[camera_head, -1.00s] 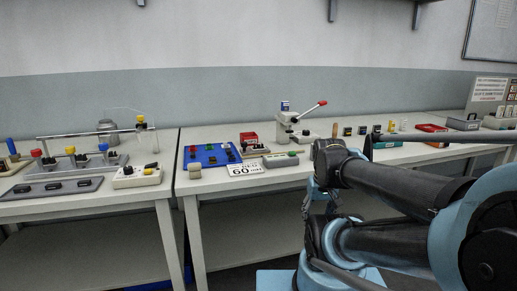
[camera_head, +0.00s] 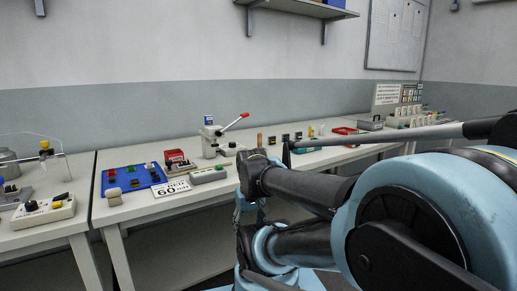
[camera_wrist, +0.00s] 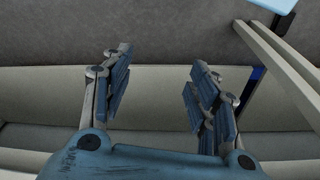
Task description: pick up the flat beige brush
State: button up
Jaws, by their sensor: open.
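I cannot clearly make out a flat beige brush. A small beige block (camera_head: 114,196) lies at the front left corner of the right-hand table in the head view, but I cannot tell if it is a brush. An upright tan piece (camera_head: 259,140) stands farther back, partly hidden by my arm. My gripper (camera_wrist: 160,88) is open and empty in the wrist view, its two blue fingers wide apart. Below it are only the floor and the table frame. In the head view my arm hides part of the table.
A second table with a beige switch box (camera_head: 43,211) stands left.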

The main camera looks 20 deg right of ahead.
aim_at(260, 136)
jog(key=z, duration=2.2)
jog(key=k, duration=1.05)
jog(key=u, duration=1)
jog(key=i, duration=1.05)
